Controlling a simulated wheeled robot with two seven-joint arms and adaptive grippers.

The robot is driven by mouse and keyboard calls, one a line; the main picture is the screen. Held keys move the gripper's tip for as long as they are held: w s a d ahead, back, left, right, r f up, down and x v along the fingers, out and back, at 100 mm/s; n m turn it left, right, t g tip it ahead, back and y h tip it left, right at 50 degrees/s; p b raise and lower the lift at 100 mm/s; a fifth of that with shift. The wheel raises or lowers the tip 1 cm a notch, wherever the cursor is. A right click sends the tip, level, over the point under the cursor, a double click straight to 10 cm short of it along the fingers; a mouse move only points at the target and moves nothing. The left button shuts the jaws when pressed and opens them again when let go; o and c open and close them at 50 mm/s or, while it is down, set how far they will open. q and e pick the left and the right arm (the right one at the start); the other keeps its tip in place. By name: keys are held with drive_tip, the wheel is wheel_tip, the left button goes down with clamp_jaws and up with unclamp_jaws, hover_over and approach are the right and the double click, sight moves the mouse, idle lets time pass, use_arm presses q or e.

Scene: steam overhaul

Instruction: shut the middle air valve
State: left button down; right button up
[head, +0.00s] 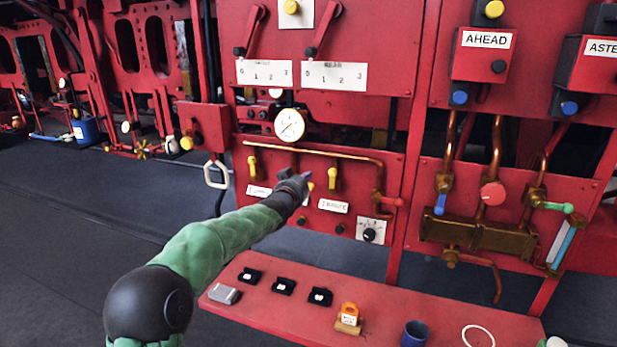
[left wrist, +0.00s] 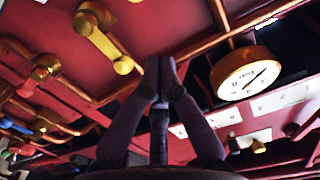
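Yellow-handled air valves sit along a copper pipe on the red panel in the head view. The left valve (head: 252,167) and the right valve (head: 332,178) hang with their handles pointing down. My left gripper (head: 297,184) is in front of the pipe between them and hides most of the middle valve; only a small yellow part (head: 311,186) shows beside its tip. In the left wrist view my gripper fingers (left wrist: 160,75) are together, with nothing visible between them. A yellow valve handle (left wrist: 104,42) is left of the fingertips, apart from them. Contact with the middle valve cannot be told.
A round white gauge (head: 290,124) is above my gripper and also shows in the left wrist view (left wrist: 245,72). A black dial (head: 369,234) is lower right. A red shelf (head: 255,300) below holds small black items, an orange item (head: 349,312) and a blue cup (head: 414,333).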

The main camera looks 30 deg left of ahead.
use_arm(q)
drive_tip(key=v, duration=0.6)
drive_tip(key=shift+s, duration=0.3)
idle(0.4)
